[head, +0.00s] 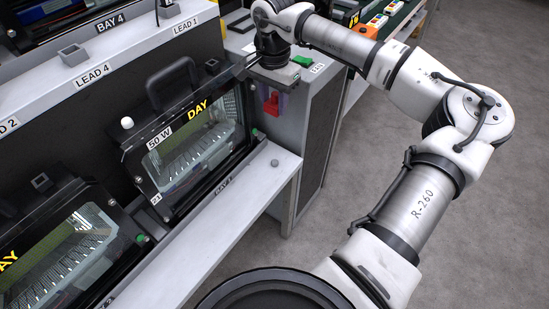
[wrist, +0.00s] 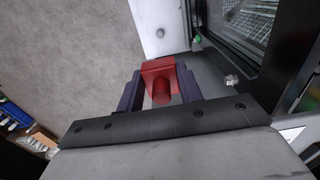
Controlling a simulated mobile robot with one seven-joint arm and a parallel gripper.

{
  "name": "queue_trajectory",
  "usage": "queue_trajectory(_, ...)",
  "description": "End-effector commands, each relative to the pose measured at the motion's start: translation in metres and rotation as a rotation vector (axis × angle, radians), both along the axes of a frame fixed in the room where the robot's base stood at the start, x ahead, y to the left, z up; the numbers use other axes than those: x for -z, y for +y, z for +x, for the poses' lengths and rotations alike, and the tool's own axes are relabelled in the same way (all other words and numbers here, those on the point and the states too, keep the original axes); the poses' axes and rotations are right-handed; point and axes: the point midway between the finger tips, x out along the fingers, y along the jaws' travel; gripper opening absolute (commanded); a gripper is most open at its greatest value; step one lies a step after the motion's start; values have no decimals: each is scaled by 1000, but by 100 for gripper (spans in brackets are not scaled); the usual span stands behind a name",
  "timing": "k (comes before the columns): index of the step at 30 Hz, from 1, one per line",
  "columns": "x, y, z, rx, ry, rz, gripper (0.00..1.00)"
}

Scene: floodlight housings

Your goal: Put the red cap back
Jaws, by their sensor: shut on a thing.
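My gripper (head: 272,101) is shut on the red cap (head: 272,104), in front of the grey cabinet and right of the day housing. In the wrist view the red cap (wrist: 161,80) sits between the two dark fingers of my gripper (wrist: 158,90), its round stub facing the camera. The day housing (head: 150,185), marked 50 W, stands in its bay with its glass front facing out. A bare silver fitting (wrist: 231,80) shows on the housing's side in the wrist view, to the right of the cap and apart from it.
A green fitting (head: 255,132) is on the housing's right edge, a white knob (head: 127,122) on its left. The white bay ledge (head: 230,195) carries a small grey stud (head: 274,163). A grey cabinet (head: 325,120) stands right. Another housing (head: 75,255) is at lower left.

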Motion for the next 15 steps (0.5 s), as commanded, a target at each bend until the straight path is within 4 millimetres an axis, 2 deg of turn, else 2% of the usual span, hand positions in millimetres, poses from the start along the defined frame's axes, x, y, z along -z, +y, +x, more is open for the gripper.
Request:
queue_trajectory(4, 28, 1, -2, 2, 5, 2, 10)
queue_trajectory(15, 124, 1, -2, 3, 4, 3, 10)
